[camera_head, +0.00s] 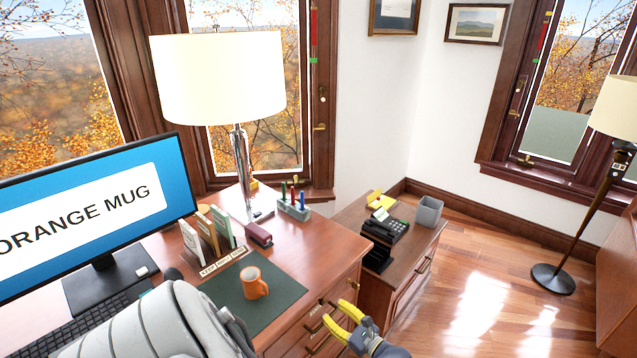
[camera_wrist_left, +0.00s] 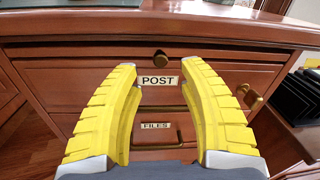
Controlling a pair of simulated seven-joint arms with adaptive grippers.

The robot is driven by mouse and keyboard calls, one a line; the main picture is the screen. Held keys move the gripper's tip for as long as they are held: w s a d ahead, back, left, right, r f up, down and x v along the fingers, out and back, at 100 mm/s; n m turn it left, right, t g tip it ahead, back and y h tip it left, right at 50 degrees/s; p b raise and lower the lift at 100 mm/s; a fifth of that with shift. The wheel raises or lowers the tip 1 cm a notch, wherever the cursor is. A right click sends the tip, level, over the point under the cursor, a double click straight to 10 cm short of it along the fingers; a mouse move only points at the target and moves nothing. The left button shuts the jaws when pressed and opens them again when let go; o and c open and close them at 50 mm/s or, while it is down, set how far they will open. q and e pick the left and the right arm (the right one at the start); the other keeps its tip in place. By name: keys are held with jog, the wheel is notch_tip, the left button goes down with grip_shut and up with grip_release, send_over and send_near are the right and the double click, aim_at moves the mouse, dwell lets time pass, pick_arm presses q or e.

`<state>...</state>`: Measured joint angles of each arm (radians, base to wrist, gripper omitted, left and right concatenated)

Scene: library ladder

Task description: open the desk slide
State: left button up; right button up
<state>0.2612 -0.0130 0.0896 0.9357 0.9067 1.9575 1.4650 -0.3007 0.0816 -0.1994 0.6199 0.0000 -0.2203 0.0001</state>
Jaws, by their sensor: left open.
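The desk slide (camera_wrist_left: 80,52) appears to be the thin wooden board under the desk top in the left wrist view. It looks flush with the desk front. A small round dark brass knob (camera_wrist_left: 161,60) is at its middle, above the drawer label POST. My left gripper (camera_head: 336,312) is open and empty in front of the desk's drawer side. In the left wrist view its yellow fingers (camera_wrist_left: 160,66) point at the desk front, one to each side of the knob. I cannot tell how far they are from it. My right gripper is not in view.
An orange mug (camera_head: 254,282) stands on the dark green desk mat (camera_head: 285,295). A lamp (camera_head: 218,80), a monitor (camera_head: 95,215) and a pen holder (camera_head: 294,208) stand on the desk. A low cabinet (camera_head: 400,270) with a phone (camera_head: 386,226) is beside it.

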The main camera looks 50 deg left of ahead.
aim_at(323, 304)
pick_arm(q)
jog(key=shift+s+a, duration=0.15)
jog(key=shift+a, duration=1.4)
jog(key=shift+s+a, duration=0.15)
jog(key=shift+a, duration=1.35)
grip_shut()
